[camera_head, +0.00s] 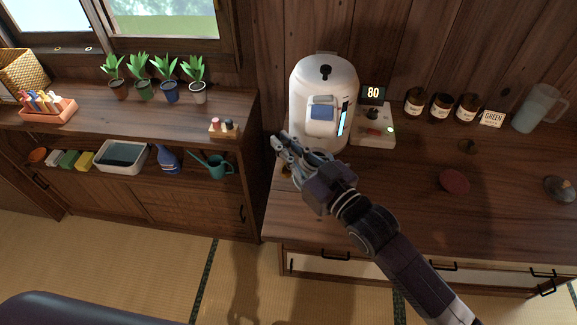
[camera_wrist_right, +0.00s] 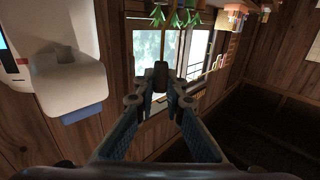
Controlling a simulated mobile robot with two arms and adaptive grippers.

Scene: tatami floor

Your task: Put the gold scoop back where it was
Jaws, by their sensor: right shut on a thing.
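My right gripper (camera_head: 283,142) is in front of the lower left side of the white rounded machine (camera_head: 305,85), above the left end of the counter. It is shut on a small dark piece, which also shows between the fingertips in the right wrist view (camera_wrist_right: 160,76). A small brownish patch below the gripper on the counter is too hidden to name. A small brown round item (camera_head: 468,146) lies on the counter at the right. My left gripper is not in view.
A control box with display "80" (camera_head: 373,93) stands beside the machine. Brown jars (camera_head: 441,106), a sign (camera_head: 492,118) and a clear jug (camera_head: 538,108) line the back. A dark red disc (camera_head: 454,182) and a grey lidded item (camera_head: 560,189) lie forward. The counter's middle front is clear.

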